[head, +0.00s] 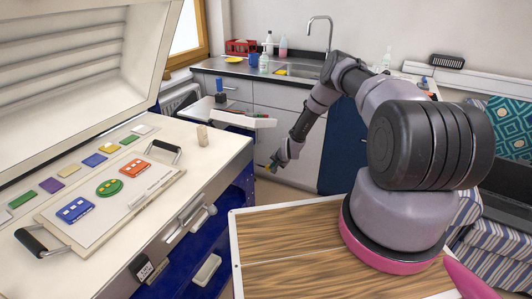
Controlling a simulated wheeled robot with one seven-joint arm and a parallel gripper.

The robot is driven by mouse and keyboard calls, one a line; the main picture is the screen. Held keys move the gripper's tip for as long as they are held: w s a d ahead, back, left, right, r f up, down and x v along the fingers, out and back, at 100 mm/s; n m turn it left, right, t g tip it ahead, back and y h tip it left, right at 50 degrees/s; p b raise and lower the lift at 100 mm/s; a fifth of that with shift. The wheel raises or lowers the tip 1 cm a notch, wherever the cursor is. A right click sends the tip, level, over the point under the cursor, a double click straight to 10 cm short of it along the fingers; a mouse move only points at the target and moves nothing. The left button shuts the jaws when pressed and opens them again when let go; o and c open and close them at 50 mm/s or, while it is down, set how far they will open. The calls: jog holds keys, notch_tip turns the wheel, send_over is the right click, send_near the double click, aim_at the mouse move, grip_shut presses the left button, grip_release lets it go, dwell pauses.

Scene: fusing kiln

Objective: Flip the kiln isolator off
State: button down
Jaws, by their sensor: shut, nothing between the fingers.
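No kiln isolator can be made out clearly in this view. A small dark unit with a pale marked face (143,268) sits on the kiln's front edge; I cannot tell whether it is a switch or a display. The white kiln (222,148) stands at left with its ribbed lid (70,60) raised. My gripper (271,168) is small in the picture, at the end of my arm, low in front of the sink cabinets and to the right of the kiln. It is shut and empty, apart from the kiln.
A handled board (110,232) with coloured glass pieces lies on the kiln top. Behind are a white tray-like shelf (235,120) and the sink counter (240,68). A wooden top (290,240) fills the front middle.

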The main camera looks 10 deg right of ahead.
notch_tip(320, 180, down, 6)
jog(key=shift+d+r, duration=0.1)
jog(key=shift+d, duration=0.05)
jog(key=shift+r, duration=0.1)
jog(key=shift+s+r, duration=0.1)
jog(key=shift+r, duration=0.6)
